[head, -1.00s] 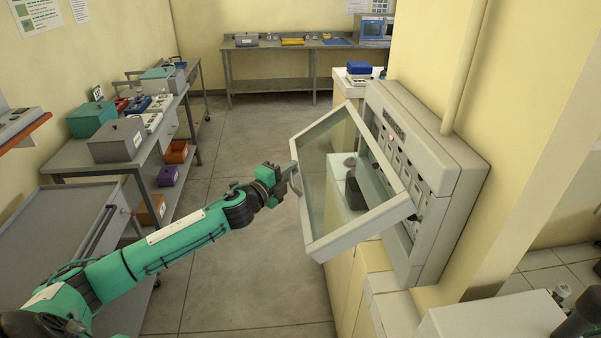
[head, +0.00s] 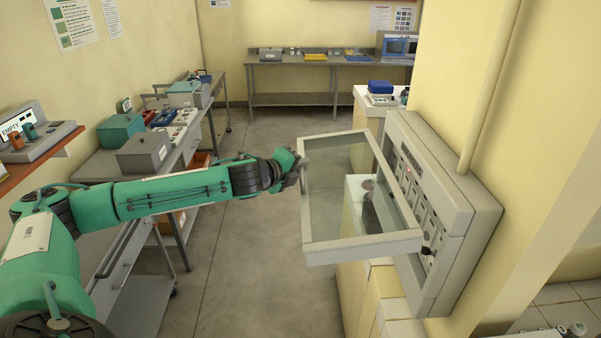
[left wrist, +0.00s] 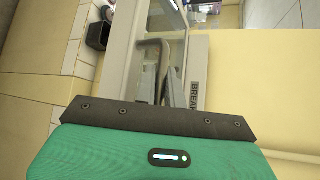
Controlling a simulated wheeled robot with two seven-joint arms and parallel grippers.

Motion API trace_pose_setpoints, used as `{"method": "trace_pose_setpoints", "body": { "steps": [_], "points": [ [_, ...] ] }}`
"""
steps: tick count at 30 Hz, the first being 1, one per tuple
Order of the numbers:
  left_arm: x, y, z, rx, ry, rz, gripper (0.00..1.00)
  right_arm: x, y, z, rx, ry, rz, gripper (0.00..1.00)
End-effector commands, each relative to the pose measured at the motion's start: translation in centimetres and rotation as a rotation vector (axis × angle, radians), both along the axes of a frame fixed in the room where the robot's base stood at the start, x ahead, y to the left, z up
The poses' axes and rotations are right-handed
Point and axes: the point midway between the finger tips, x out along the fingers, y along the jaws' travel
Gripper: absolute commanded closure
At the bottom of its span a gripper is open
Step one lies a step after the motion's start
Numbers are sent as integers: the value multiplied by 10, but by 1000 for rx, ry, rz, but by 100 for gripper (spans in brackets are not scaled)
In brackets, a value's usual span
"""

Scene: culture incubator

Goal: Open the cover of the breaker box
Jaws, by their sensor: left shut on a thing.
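The grey breaker box (head: 455,225) is fixed to the yellow wall at the right of the head view. Its clear-windowed cover (head: 362,250) stands swung out from the box, exposing a panel of breakers (head: 412,185). My left gripper (head: 299,168) is at the cover's outer edge, shut on its handle. In the left wrist view the bent grey handle (left wrist: 153,44) lies between the fingers (left wrist: 160,85). The fingertips are small and partly hidden in the head view. My right gripper is not in view.
A steel bench with boxes and a grey case (head: 145,152) stands along the left wall. A low counter (head: 362,290) runs below the box. A back table (head: 300,62) holds small items. The floor (head: 255,235) between is clear.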

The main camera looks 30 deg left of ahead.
Motion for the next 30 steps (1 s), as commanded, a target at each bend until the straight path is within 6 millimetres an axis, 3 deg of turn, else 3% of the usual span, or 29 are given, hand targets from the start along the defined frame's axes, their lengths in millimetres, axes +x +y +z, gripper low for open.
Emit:
{"method": "trace_pose_setpoints", "body": {
  "steps": [10, 26, 27, 30],
  "points": [
    [1, -2, 16, 53, 37, -2, 100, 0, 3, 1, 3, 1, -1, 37],
    [1, -2, 18, 62, 44, -2, 100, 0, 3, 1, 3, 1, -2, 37],
    [1, -2, 18, 62, 44, -2, 83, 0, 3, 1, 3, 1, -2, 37],
    [1, -2, 18, 62, 44, -1, 67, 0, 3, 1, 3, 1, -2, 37]
  ]
}}
